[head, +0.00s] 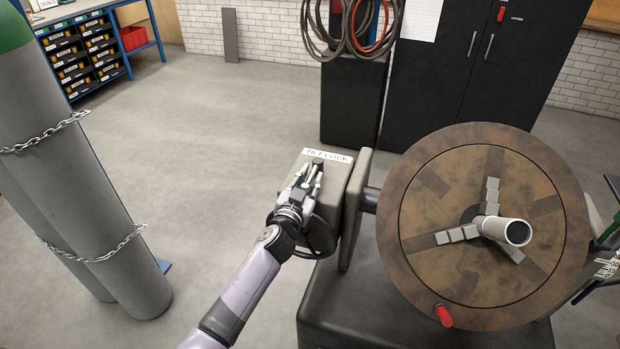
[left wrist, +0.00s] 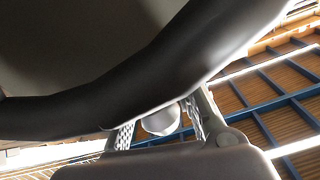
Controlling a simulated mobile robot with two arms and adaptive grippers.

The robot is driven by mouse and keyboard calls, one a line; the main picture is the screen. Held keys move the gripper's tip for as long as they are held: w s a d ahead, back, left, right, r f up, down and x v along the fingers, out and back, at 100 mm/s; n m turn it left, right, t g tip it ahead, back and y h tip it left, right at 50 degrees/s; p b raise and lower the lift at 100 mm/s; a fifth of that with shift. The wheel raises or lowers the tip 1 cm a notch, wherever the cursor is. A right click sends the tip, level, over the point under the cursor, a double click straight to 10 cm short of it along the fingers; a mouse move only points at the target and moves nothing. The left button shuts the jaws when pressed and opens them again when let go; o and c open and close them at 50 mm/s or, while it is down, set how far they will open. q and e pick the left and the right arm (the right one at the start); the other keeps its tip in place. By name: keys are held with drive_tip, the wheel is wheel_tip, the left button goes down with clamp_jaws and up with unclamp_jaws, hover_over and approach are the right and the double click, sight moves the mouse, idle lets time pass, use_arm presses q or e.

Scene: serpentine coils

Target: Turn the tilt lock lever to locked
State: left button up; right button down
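The tilt lock housing, a grey box (head: 349,195) with a white label reading TILT LOCK (head: 328,154), stands left of the round turntable. My left gripper (head: 312,178) is over the face of this box, just below the label. The tilt lock lever is mostly hidden by the gripper; a small dark end (head: 318,161) shows at the fingertips. In the left wrist view the two textured finger pads (left wrist: 160,125) stand apart, with a pale rounded knob (left wrist: 162,121) between them and small gaps beside it. I cannot tell whether they touch it. My right gripper is not in view.
A dark handwheel (head: 322,240) sits beside the gripper; a dark curved bar (left wrist: 130,85) crosses the left wrist view close up. The brown turntable (head: 420,185) with a pipe (head: 518,233) is to the right. Chained gas cylinders (head: 60,190) stand left. The floor between is clear.

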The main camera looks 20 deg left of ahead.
use_arm(q)
clamp_jaws()
drive_tip(key=shift+a, duration=0.1)
idle(0.6)
